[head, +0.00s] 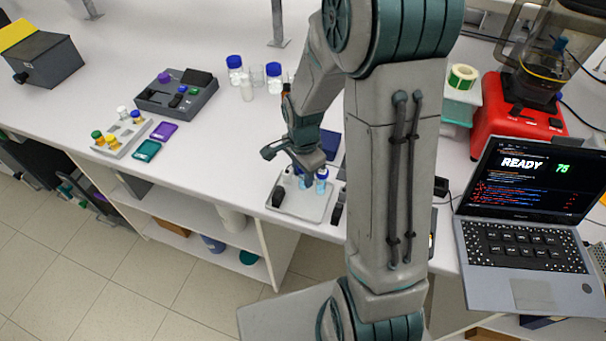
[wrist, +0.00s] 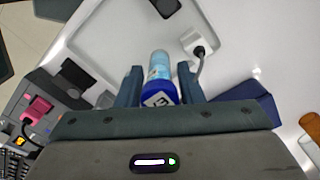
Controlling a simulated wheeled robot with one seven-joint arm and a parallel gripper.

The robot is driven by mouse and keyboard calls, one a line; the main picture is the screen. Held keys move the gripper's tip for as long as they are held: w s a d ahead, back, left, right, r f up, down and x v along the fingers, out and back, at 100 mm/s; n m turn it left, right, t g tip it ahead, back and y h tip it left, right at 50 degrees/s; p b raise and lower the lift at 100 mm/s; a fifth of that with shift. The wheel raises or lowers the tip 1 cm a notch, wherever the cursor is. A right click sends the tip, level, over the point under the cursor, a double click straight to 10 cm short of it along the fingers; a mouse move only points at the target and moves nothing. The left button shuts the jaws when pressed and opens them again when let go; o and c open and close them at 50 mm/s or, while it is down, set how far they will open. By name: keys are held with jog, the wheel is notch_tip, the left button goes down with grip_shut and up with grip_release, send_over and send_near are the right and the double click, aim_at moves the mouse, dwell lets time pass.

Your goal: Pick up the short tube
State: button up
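A short tube with a light-blue body and a dark blue, marked cap (wrist: 160,92) stands between my gripper's fingers in the wrist view. Its light-blue body also shows in the head view (head: 321,186), over a light grey tray (head: 312,213). My gripper (wrist: 160,80) points down, with one finger on each side of the tube. The fingers look open, with narrow gaps beside the tube body. In the head view my gripper (head: 308,178) is low over the tray and partly hides what is there.
A white plug-like piece with a grey cable (wrist: 198,48) is close to the right finger. A black piece (head: 278,196) is at the tray's left side. A rack of capped vials (head: 122,138), blue-capped bottles (head: 234,66) and a laptop (head: 520,215) stand elsewhere on the bench.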

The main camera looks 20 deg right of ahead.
jog(key=c, duration=0.6)
jog(key=shift+r, duration=0.1)
